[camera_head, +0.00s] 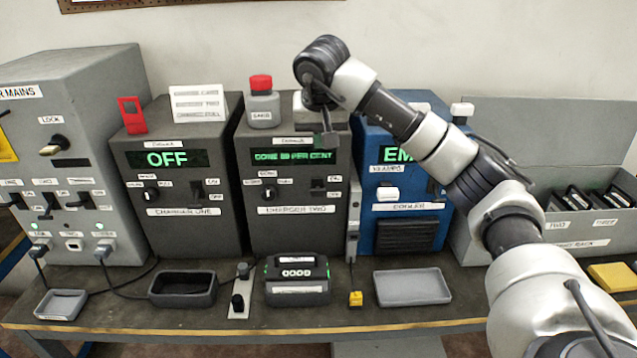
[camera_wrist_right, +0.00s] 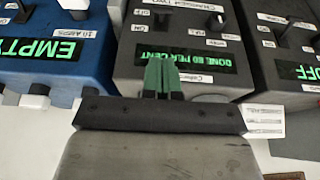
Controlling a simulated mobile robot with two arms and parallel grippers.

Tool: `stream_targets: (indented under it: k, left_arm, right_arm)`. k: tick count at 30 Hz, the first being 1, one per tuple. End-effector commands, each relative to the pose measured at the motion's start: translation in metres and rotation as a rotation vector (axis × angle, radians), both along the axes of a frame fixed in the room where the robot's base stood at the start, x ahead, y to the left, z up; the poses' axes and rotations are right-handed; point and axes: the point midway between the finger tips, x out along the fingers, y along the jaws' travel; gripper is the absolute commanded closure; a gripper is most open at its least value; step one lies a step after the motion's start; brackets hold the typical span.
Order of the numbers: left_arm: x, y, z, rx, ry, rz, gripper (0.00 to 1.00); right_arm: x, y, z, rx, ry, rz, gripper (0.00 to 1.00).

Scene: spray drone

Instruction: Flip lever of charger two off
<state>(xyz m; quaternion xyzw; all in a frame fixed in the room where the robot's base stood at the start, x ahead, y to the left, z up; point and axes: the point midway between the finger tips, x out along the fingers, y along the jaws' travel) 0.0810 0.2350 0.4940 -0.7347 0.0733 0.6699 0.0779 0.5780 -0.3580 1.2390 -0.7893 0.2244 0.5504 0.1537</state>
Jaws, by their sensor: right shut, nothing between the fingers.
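Charger two (camera_head: 295,221) is a dark grey box with a green-lit display that seems to read "DONE" and a per cent figure. Its lever (camera_head: 318,188) is a small dark part at the right of its front, beside two small labels. I cannot tell its position for sure. The lever also shows in the right wrist view (camera_wrist_right: 161,22), which sees the chargers upside down. My right gripper (camera_head: 327,140) is in front of the charger's upper right part, above the lever and apart from it. Its fingers (camera_wrist_right: 161,80) are together and empty. My left gripper is out of view.
Charger one (camera_head: 187,228), showing "OFF", stands to the left, and the blue cooler (camera_head: 404,219) to the right. A red-topped bottle (camera_head: 262,105) stands on charger two. A battery-like dark block (camera_head: 297,286) lies in front. My right arm passes before the cooler.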

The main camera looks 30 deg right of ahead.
Motion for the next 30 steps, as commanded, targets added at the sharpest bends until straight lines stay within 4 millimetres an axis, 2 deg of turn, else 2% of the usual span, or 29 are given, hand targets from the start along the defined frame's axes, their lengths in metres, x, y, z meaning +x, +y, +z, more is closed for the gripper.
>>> stream_targets:
  k: [11,14,24,30]
  left_arm:
    - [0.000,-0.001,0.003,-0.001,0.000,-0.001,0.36]
    - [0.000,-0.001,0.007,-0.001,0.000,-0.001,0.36]
    - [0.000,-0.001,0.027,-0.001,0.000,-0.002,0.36]
    - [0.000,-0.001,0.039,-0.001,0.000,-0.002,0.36]
  right_arm:
    - [0.002,-0.001,-0.008,0.004,0.002,0.001,1.00]
    - [0.006,-0.003,-0.021,0.004,0.005,0.000,1.00]
    - [0.027,-0.016,-0.088,0.006,0.005,0.000,1.00]
    - [0.032,-0.018,-0.118,0.006,0.003,0.001,1.00]
